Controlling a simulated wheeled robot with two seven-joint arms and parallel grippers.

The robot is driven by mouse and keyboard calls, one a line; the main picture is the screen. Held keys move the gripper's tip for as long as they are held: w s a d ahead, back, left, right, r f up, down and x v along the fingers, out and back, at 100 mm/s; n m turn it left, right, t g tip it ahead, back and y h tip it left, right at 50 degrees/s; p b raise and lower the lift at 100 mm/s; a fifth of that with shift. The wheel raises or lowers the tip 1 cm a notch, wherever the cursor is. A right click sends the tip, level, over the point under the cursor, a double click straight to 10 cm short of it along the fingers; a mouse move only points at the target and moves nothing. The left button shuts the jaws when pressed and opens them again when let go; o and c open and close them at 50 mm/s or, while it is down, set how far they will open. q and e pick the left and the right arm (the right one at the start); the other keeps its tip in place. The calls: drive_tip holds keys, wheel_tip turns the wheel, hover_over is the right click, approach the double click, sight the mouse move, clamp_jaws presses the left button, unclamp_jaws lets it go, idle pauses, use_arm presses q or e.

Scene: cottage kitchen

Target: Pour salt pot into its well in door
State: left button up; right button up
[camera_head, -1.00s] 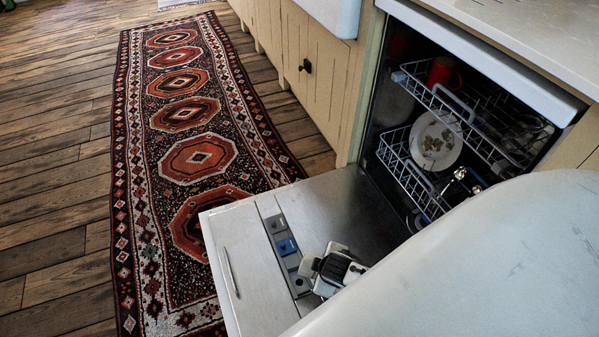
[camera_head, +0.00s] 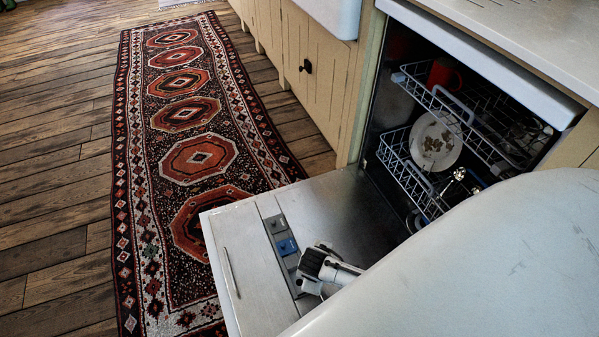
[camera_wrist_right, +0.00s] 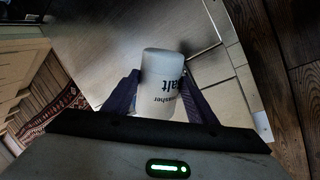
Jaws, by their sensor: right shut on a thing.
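The salt pot (camera_wrist_right: 162,82) is a white pot with dark lettering that reads upside down in the right wrist view. My right gripper (camera_wrist_right: 160,95) is shut on it, with a dark finger on either side. In the head view my right gripper (camera_head: 313,267) is above the lowered dishwasher door (camera_head: 345,215), over the near end of a grey strip of fittings (camera_head: 271,210). A blue piece (camera_head: 287,246) on the strip is just beyond the gripper. The pot is mostly hidden there, and I cannot tell which well lies under it. My left gripper is out of view.
The dishwasher's upper rack (camera_head: 475,118) holds a red mug (camera_head: 441,73). A soiled plate (camera_head: 437,141) stands in the lower rack (camera_head: 404,165). A patterned rug (camera_head: 199,157) lies on the wooden floor left of the door. A counter (camera_head: 530,35) is above.

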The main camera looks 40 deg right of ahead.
use_arm(q)
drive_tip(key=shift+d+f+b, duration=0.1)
drive_tip(key=shift+b, duration=0.25)
use_arm(e)
drive_tip(key=shift+w+a+f+g+h, duration=0.3)
drive_tip(key=shift+w+g+h, duration=0.1)
drive_tip(key=shift+g, duration=0.2)
idle(0.6)
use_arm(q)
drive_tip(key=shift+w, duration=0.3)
use_arm(e)
drive_tip(key=shift+w+a+r, duration=0.1)
drive_tip(key=shift+w, duration=0.05)
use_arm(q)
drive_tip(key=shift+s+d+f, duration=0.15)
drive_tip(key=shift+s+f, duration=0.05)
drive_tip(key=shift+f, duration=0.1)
use_arm(e)
drive_tip(key=shift+w+a+r+n+g+h, duration=0.2)
drive_tip(key=shift+w+n+g+h, duration=0.1)
drive_tip(key=shift+g+h, duration=0.15)
use_arm(q)
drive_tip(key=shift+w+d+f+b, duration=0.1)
drive_tip(key=shift+b, duration=0.3)
use_arm(e)
drive_tip(key=shift+w+a+r+g, duration=0.1)
drive_tip(key=shift+a+g, duration=0.05)
drive_tip(key=shift+g, duration=0.1)
